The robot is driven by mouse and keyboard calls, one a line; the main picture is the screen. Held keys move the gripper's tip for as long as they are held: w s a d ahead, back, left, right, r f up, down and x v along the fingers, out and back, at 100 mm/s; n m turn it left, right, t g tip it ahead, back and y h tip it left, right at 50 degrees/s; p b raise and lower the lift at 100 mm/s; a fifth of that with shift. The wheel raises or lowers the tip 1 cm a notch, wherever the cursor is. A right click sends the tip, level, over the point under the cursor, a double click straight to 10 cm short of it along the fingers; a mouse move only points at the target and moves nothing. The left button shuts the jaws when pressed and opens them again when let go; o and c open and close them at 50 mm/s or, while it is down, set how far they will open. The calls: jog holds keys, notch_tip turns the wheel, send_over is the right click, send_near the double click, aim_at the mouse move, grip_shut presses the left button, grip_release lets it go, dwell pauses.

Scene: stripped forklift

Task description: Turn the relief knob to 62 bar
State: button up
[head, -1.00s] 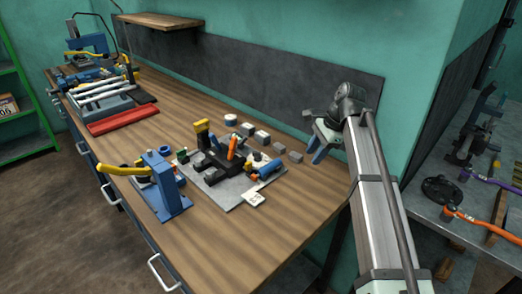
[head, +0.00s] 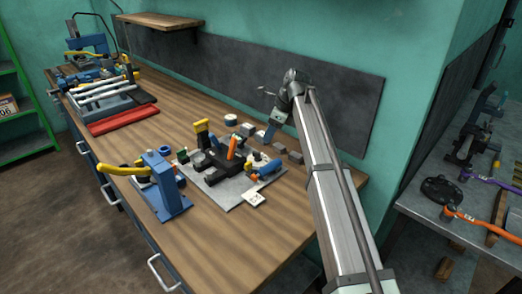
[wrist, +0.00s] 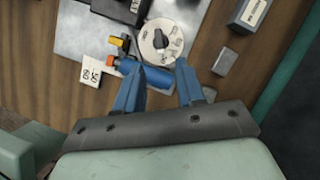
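A round pale dial (wrist: 173,30) with a dark knob (wrist: 160,40) at its middle shows in the wrist view; it looks like the relief knob, but its scale marks are too small to read. It stands by the edge of a grey plate (wrist: 80,30), above a blue cylinder (wrist: 148,76). My gripper (wrist: 157,64) has two blue fingers apart with nothing held between them. In the picture its tips lie below the dial, overlapping the cylinder. In the head view my gripper (head: 267,138) hangs above the bench, behind the plate (head: 220,191). A white tag (wrist: 91,71) carries small figures.
A black block (head: 207,160) with yellow and orange handles stands on the plate. Several grey blocks (head: 279,148) lie behind it. A blue press with a yellow lever (head: 160,180) stands left. A red tray (head: 123,120) lies farther back. The bench's front right is clear.

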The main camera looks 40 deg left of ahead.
aim_at(261, 153)
jog(key=x, duration=0.8)
jog(key=shift+s+a+f, duration=0.1)
jog(key=shift+f, duration=0.25)
grip_shut()
